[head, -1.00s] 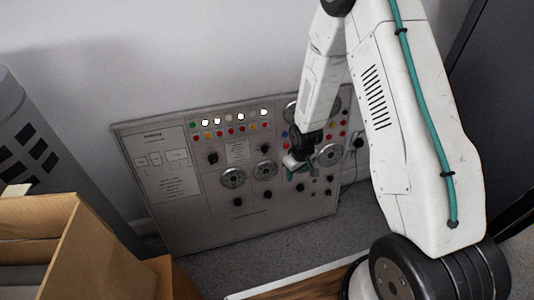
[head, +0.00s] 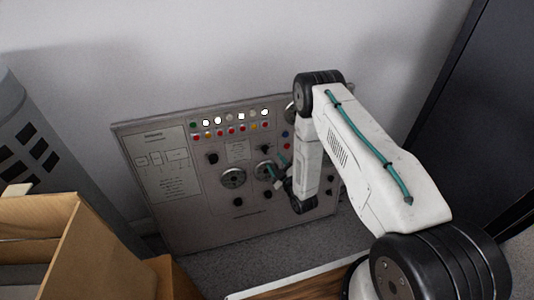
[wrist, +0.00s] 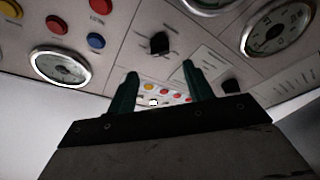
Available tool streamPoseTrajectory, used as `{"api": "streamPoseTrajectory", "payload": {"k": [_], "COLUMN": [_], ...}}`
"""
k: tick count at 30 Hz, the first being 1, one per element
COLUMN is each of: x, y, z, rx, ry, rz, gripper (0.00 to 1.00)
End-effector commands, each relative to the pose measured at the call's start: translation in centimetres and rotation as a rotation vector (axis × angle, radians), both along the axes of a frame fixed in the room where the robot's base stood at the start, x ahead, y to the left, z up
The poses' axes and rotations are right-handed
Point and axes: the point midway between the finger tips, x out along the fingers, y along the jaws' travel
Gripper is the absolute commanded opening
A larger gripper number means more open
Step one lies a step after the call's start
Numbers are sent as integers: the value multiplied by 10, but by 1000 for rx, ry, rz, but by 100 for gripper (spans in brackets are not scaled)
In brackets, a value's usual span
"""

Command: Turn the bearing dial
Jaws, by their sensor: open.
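The control panel (head: 200,225) leans against the wall and carries round dials and black knobs. In the wrist view, a black knob (wrist: 159,43) stands beyond and between the fingertips (wrist: 160,85), and another knob (wrist: 232,86) is right of the right finger. A round dial (wrist: 60,68) is at left and another (wrist: 275,28) at right. Labels are unreadable, so I cannot tell which is the bearing dial.
A row of lit white lamps (head: 218,120) and coloured buttons runs along the panel's top. An open cardboard box (head: 95,245) stands at front left. A dark cabinet (head: 445,120) is at right. My arm hides the panel's right part.

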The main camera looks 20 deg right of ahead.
Motion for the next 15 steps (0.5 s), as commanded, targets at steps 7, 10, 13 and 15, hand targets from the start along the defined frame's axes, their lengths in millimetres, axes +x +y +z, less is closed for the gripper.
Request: {"api": "streamPoseTrajectory", "payload": {"k": [7, 10, 13, 15], "x": [35, 50, 62, 68], "y": [8, 11, 13, 14], "z": [0, 0, 0, -1], "rx": [-6, -4, -4, -5], "ry": [-1, 1, 2, 3], "rz": [2, 1, 1, 1], "gripper": [51, 51, 51, 51]}}
